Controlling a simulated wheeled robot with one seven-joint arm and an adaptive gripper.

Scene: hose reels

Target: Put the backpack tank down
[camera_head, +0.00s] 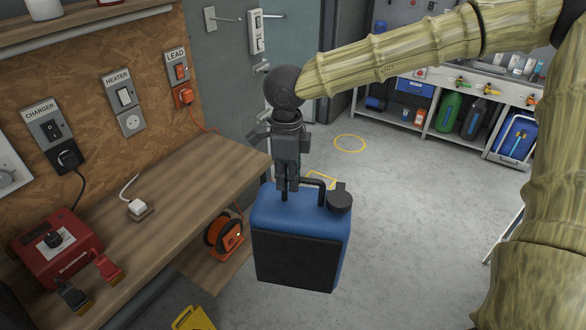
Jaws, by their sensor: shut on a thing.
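The backpack tank (298,238) is a blue box with a dark panel on its front face, a black cap at its top right and a black handle on top. My gripper (287,192) points down from above and is shut on the tank's handle. The tank hangs upright above the grey floor, just right of the wooden workbench's end. It looks clear of the bench. The fingertips partly hide the handle, and the tank hides the floor behind it.
The wooden workbench (185,190) holds a red charger box (58,248) and clamps. An orange cable reel (224,236) sits on a lower shelf. Yellow marks, a ring (349,143) and a partly hidden one (321,180), lie on the floor. Shelves with containers stand at the back right. Open floor lies right.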

